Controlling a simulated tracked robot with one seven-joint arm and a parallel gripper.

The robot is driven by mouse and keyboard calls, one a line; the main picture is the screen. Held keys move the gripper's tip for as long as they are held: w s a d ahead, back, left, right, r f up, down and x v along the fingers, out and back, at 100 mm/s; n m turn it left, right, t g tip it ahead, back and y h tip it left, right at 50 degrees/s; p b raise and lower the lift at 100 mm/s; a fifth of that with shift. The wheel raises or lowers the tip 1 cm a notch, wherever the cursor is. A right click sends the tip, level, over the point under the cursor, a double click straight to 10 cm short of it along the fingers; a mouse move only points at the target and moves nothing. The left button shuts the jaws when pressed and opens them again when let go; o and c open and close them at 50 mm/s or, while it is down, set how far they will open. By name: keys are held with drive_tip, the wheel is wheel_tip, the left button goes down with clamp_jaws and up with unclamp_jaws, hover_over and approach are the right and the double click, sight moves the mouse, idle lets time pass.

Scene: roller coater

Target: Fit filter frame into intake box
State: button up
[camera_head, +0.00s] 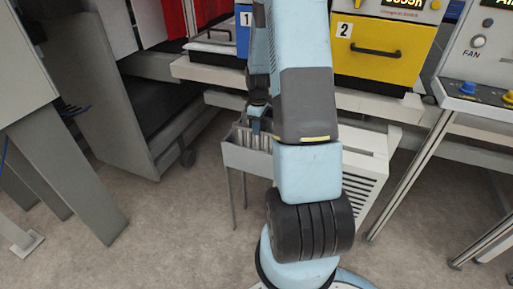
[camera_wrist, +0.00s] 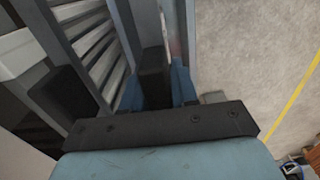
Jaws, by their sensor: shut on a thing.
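My gripper (camera_head: 257,110) is low over the open top of a grey slotted bin (camera_head: 262,164) in the head view. In the wrist view my gripper (camera_wrist: 157,88) is shut on a dark block with a thin grey upright strip (camera_wrist: 165,32) beyond it, which looks like part of the filter frame. Most of the frame is hidden. A pale box with a louvred side (camera_head: 366,190), seemingly the intake box, stands right of the bin, partly behind my arm. Pale slats (camera_wrist: 97,45) show left of the held piece in the wrist view. I cannot tell how deep the frame sits.
Above are a yellow drawer front (camera_head: 383,52) marked 2 and a blue one (camera_head: 243,30) marked 1, over a pale ledge (camera_head: 205,70). A control panel (camera_head: 485,65) stands at the right, a grey cabinet (camera_head: 120,105) at the left. Floor is open in front.

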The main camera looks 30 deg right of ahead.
clamp_jaws()
idle(0.4)
